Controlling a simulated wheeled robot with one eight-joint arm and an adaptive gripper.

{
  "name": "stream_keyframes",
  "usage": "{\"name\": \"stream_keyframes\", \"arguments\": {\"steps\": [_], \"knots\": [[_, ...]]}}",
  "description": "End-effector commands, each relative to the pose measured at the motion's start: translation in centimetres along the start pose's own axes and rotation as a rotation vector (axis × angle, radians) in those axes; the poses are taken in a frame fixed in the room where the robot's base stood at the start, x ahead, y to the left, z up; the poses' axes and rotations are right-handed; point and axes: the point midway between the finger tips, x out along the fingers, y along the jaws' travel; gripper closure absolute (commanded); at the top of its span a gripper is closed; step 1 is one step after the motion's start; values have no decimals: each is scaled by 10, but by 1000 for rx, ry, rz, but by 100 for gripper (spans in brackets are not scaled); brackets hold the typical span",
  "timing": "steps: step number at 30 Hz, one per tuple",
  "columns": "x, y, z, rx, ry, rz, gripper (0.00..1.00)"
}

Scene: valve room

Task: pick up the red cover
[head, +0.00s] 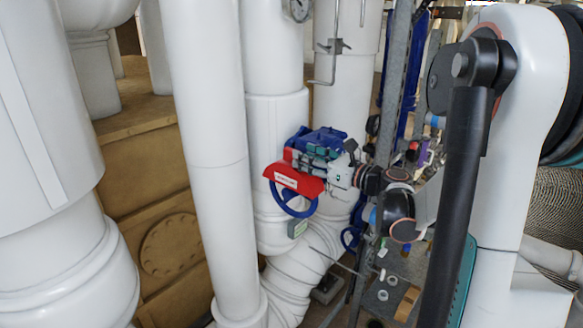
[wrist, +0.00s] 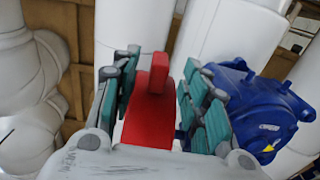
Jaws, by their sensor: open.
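The red cover (head: 296,181), with a white label, sits over the blue handwheel (head: 287,207) beside the white pipes in the head view. In the wrist view the red cover (wrist: 148,112) stands upright with a raised tab. My gripper (head: 312,162) is at the cover from the right. In the wrist view my gripper (wrist: 160,92) is open, with one teal finger on each side of the cover. I cannot tell whether either finger touches it. The cover's lower part is hidden by my gripper's body.
A blue valve body (wrist: 255,108) lies close beside the right finger; the blue body (head: 326,138) is just behind my gripper in the head view. Large white pipes (head: 205,150) stand to the left. A grey metal post (head: 393,85) and cluttered shelf parts lie to the right.

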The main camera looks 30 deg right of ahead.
Motion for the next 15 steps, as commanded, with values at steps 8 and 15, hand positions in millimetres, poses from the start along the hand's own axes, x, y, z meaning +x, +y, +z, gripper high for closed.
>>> {"name": "stream_keyframes", "arguments": {"steps": [8, 15], "knots": [[16, 0, 0, -1, 1, 1, 58], [50, 0, -1, -1, 1, 2, 58]]}}
